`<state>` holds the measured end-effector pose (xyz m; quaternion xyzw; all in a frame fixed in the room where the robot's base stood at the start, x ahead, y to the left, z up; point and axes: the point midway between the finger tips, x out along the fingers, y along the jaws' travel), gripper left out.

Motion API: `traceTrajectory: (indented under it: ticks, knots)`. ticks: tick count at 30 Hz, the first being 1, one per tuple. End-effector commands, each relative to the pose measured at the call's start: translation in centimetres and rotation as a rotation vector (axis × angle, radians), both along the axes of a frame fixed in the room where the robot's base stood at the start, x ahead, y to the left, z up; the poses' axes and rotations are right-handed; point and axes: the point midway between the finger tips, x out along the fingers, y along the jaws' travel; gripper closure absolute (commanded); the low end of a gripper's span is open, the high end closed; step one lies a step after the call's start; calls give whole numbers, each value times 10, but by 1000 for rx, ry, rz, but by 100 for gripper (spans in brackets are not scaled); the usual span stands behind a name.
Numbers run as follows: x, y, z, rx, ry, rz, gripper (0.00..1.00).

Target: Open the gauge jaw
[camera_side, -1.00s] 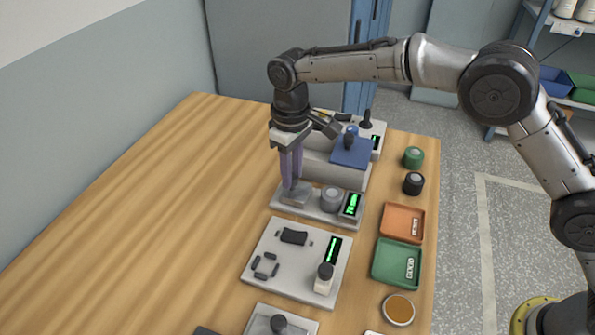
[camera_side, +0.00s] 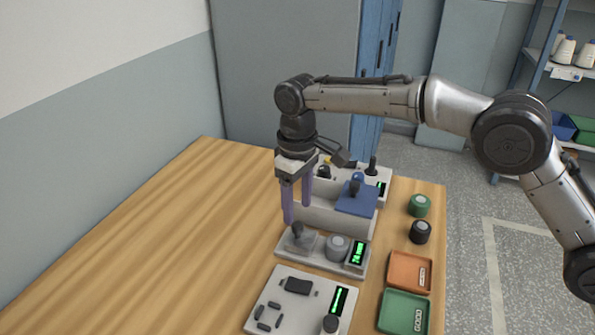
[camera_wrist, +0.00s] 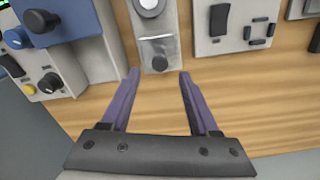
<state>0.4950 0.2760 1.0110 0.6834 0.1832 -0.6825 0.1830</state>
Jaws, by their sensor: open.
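The gauge (camera_side: 321,262) is a grey base with a sliding jaw block that has a dark knob (camera_side: 298,231) at its left end, a round grey piece (camera_side: 338,245) and a green-lit display (camera_side: 357,253). In the wrist view the jaw's knob (camera_wrist: 160,63) lies between and just beyond my fingertips. My gripper (camera_side: 298,215) points down above the jaw, its two purple fingers apart and empty. It also shows open in the wrist view (camera_wrist: 158,75). The display's digits are too small to read surely.
Behind the gauge stands a grey fixture with a blue plate (camera_side: 356,199). In front is a panel (camera_side: 275,318) with small dark parts. An orange tray (camera_side: 397,287), a green tray (camera_side: 389,327), and green (camera_side: 419,205) and black (camera_side: 420,232) round pieces are at right. The left table is bare.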

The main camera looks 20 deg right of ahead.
Motion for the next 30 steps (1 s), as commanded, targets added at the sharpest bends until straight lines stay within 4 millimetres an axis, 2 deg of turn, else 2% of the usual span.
traceTrajectory:
  ticks: [1, 6, 12, 18, 30]
  knots:
    - [1, 0, 13, 3, -5, 0, 39]
    - [1, 1, 50, 3, -4, 0, 39]
    - [1, 1, 81, 1, -2, 0, 39]
    - [0, 0, 94, 1, -1, 0, 39]
    - [0, 0, 95, 0, 0, 0, 39]
